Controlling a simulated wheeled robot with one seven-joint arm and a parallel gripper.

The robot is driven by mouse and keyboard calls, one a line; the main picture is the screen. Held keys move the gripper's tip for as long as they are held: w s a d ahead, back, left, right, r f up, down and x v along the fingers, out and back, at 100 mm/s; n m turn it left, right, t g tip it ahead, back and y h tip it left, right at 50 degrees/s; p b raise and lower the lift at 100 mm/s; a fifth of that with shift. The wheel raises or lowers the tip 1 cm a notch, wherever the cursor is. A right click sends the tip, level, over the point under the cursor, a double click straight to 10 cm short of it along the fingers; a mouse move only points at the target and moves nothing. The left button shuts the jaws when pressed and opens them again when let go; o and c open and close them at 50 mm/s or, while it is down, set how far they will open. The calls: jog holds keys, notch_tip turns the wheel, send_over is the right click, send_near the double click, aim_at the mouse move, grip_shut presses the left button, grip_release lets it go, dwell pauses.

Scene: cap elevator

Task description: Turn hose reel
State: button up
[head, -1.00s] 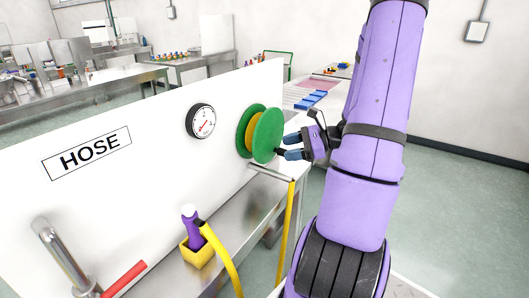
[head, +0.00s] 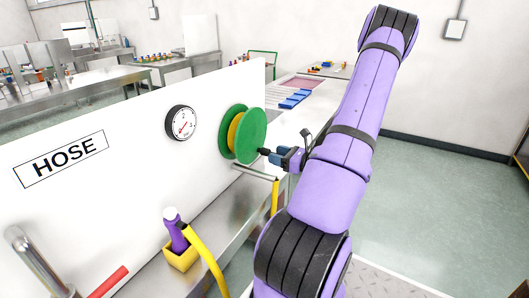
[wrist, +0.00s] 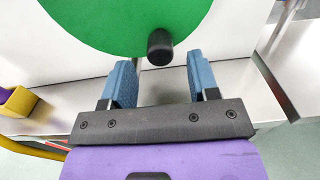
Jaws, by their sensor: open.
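The hose reel (head: 249,136) has green discs with a yellow drum between them and is mounted on the white HOSE panel (head: 110,130). In the wrist view its green disc (wrist: 125,22) fills the top. A black knob handle (wrist: 160,47) sticks out at the disc's lower edge; it also shows in the head view (head: 264,151). My gripper (wrist: 155,75) is open, with blue fingers on either side of the space just below the knob. The knob is near the fingertips, and I cannot tell whether either finger touches it.
A round gauge (head: 181,123) is on the panel left of the reel. A metal bar (head: 255,172) with a yellow hose (head: 275,195) sits just below the reel. A purple nozzle in a yellow holder (head: 180,255) stands lower left. Open floor lies to the right.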

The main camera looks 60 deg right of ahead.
aim_at(265, 151)
jog(key=shift+w+a, duration=0.15)
jog(key=shift+w, duration=1.15)
jog(key=shift+w+a, duration=0.1)
jog(key=shift+w, duration=1.2)
jog(key=shift+c, duration=0.5)
grip_shut()
